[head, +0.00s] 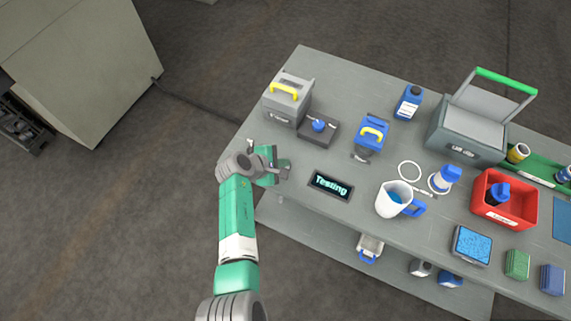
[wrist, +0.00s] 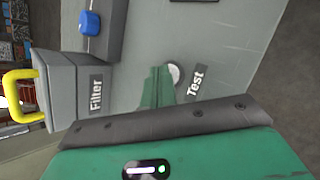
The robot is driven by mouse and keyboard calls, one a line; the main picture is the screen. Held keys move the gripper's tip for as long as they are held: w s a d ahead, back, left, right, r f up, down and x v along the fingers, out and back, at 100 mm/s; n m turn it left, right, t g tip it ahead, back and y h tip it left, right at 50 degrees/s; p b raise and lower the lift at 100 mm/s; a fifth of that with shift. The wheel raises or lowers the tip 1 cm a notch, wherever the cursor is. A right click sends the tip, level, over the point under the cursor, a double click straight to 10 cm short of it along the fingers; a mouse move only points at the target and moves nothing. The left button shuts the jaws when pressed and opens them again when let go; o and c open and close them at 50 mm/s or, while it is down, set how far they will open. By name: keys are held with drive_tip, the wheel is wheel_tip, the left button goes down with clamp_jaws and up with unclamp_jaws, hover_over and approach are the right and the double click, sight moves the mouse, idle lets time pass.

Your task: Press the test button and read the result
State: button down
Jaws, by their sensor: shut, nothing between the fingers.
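The test button is a pale round disc (wrist: 174,73) beside the "Test" label (wrist: 195,82) in the wrist view. My gripper (wrist: 158,86) is shut and empty, its green fingers pointing down at the bench right beside the button and partly covering it. I cannot tell whether the fingertips touch it. In the head view my gripper (head: 281,170) is at the bench's front left edge and the button is hidden behind it. The dark display (head: 331,186) to its right is lit and reads "Testing".
A grey filter box (head: 288,98) with a yellow handle and a block with a blue knob (head: 318,125) stand behind my gripper. A blue-handled jug (head: 394,199), a blue case (head: 371,134) and a red bin (head: 504,199) stand to the right. Bare bench lies around the display.

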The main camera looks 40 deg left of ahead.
drive_tip(key=shift+r+p, duration=0.75)
drive_tip(key=shift+p, duration=0.15)
wheel_tip(320, 180, up, 5)
drive_tip(key=p, duration=0.5)
drive_tip(key=shift+r, duration=0.15)
idle(0.5)
